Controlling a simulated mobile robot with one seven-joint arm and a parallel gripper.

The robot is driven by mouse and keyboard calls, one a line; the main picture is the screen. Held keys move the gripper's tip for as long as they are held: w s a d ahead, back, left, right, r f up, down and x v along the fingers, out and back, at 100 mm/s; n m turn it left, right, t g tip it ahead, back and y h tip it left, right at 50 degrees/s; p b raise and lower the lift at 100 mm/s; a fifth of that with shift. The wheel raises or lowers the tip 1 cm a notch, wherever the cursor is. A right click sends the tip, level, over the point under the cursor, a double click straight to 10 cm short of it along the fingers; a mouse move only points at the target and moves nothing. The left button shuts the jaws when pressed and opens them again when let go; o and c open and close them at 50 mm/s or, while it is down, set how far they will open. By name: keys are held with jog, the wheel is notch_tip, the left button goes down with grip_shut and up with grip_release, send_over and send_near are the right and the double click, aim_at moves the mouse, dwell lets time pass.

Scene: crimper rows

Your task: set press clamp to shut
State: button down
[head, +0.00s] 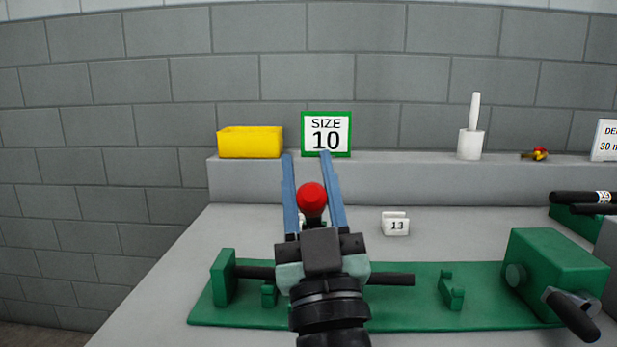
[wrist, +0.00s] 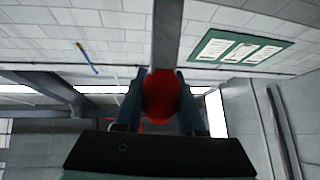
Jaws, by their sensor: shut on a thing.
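A red ball knob (head: 312,197) on a short dark stem sits between the two blue fingers of my gripper (head: 312,180) in the head view. My gripper is shut on this knob. The wrist view shows the red knob (wrist: 160,96) between the fingers (wrist: 158,100) too. The green press base (head: 420,310) lies below, with a dark rod (head: 392,279) across it and a green block (head: 555,270) at its right end. My wrist hides the middle of the press and where the knob's stem joins it.
A white tag marked 13 (head: 396,224) stands on the grey bench behind the press. On the back ledge are a yellow bin (head: 249,142), a green-framed SIZE 10 sign (head: 327,153) and a white pot with a stick (head: 470,145). Black handles (head: 585,198) lie at the right.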

aim_at(314, 213)
jog(key=shift+y, duration=0.3)
jog(key=c, duration=0.5)
grip_release()
jog(key=b+v, duration=0.2)
jog(key=v, duration=0.5)
jog(key=shift+s+f, duration=0.15)
jog(key=shift+s, duration=0.1)
